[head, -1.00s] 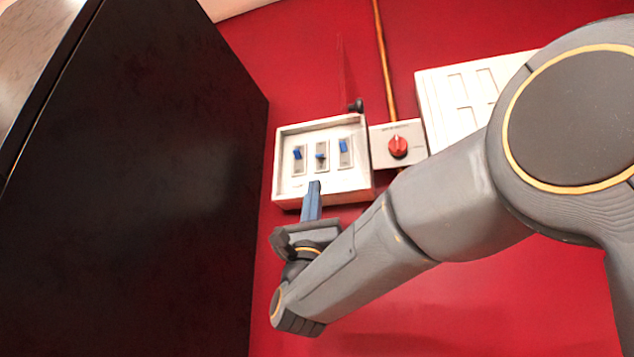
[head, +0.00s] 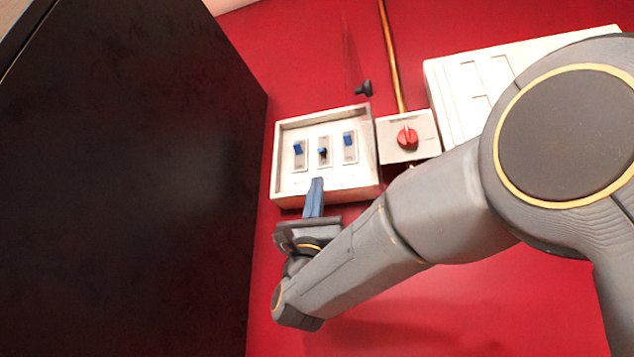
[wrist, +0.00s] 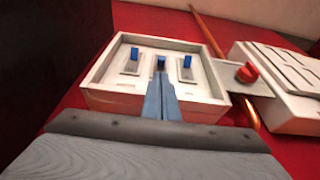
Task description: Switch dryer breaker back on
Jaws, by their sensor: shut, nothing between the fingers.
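A grey box with a red rotary knob (head: 407,138) is right of the breaker box, with a copper pipe (head: 390,55) above it. A white panelled box (head: 470,90) is farther right. A tall dark cabinet (head: 130,180) stands close on the left.

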